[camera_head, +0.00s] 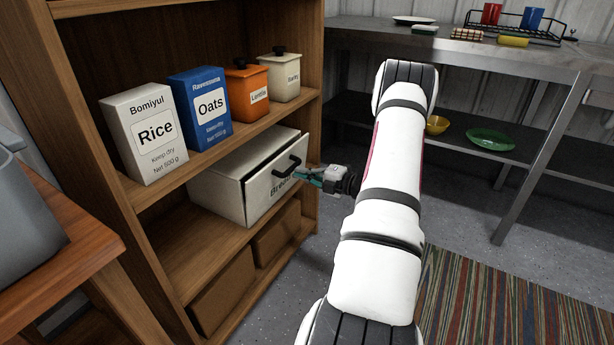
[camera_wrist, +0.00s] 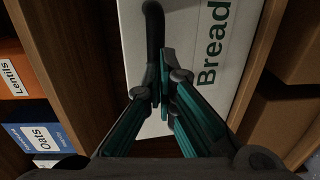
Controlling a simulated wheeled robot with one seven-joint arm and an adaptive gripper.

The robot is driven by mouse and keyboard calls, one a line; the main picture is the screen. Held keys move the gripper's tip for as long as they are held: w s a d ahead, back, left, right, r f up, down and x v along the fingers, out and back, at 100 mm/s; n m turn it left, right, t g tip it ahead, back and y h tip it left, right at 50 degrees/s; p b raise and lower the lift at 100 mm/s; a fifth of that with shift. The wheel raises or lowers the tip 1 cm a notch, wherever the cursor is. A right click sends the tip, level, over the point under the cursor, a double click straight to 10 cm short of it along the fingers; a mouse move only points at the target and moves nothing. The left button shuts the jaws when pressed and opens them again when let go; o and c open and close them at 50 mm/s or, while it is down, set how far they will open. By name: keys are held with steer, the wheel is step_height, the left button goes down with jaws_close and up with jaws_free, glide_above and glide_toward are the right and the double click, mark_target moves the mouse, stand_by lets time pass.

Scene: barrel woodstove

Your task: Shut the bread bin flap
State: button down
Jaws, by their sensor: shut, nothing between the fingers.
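The cream bread bin (camera_head: 218,193) sits on a middle shelf of the wooden unit. Its front flap (camera_head: 262,196) carries the word Bread and a black bar handle (camera_head: 287,166). The flap stands close to upright; I cannot tell whether a narrow gap remains along its top edge. My gripper (camera_head: 300,174) is shut and empty, in front of the flap by the handle's lower right. In the wrist view, the fingertips (camera_wrist: 165,82) lie beside the black handle (camera_wrist: 153,35), over the flap (camera_wrist: 190,40). Whether they touch it is unclear.
Rice (camera_head: 150,135) and Oats (camera_head: 200,108) boxes and orange (camera_head: 247,92) and cream (camera_head: 280,75) canisters stand on the shelf above. Brown boxes (camera_head: 222,290) fill the shelf below. The unit's right side panel (camera_head: 312,120) is close to my gripper. A metal table (camera_head: 480,55) stands behind.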

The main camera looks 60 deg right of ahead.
steer(key=shift+r, duration=0.1)
steer(key=shift+w+r+p, duration=0.35)
steer(key=shift+w+p, duration=0.2)
steer(key=shift+p, duration=0.45)
steer(key=shift+f, duration=0.1)
steer(key=shift+s+p, duration=0.3)
steer(key=shift+s, duration=0.25)
steer(key=s+d+r+p, duration=0.1)
steer(key=s+p, duration=0.6)
steer(key=s, duration=0.6)
steer(key=shift+s+r, duration=0.25)
steer(key=shift+r, duration=0.1)
steer(key=shift+d+g+p, duration=0.1)
steer(key=shift+g+p, duration=0.2)
